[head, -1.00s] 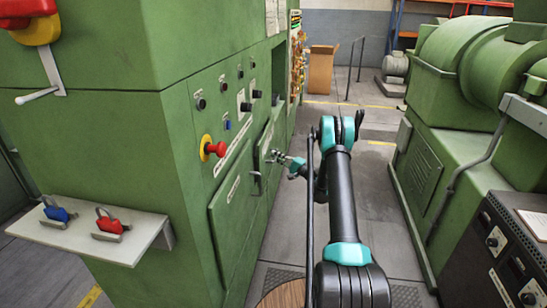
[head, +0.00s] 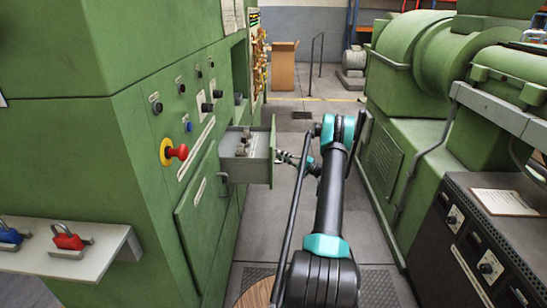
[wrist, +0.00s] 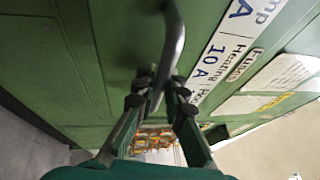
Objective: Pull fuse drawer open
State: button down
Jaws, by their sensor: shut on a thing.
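The fuse drawer (head: 258,170) stands pulled out of the green cabinet in the head view, with light-coloured fuses (head: 242,145) inside. My gripper (head: 281,156) is at the drawer's outer front face, which partly hides its fingertips. In the wrist view, the grey metal drawer handle (wrist: 174,38) runs between the fingers of my gripper (wrist: 160,88), which are shut on it. The drawer's green front carries white labels (wrist: 222,52) with "10 A" and "Heating" on them.
The green cabinet (head: 130,130) has a red knob (head: 177,152) on a yellow plate and several small buttons. A shelf (head: 100,257) with padlocks juts out at the lower left. A green machine (head: 415,120) and black control box (head: 470,230) stand right.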

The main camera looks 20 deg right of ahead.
jog(key=shift+s+d, duration=0.1)
jog(key=shift+d, duration=0.35)
jog(key=c, duration=1.6)
grip_release()
jog(key=v, duration=1.2)
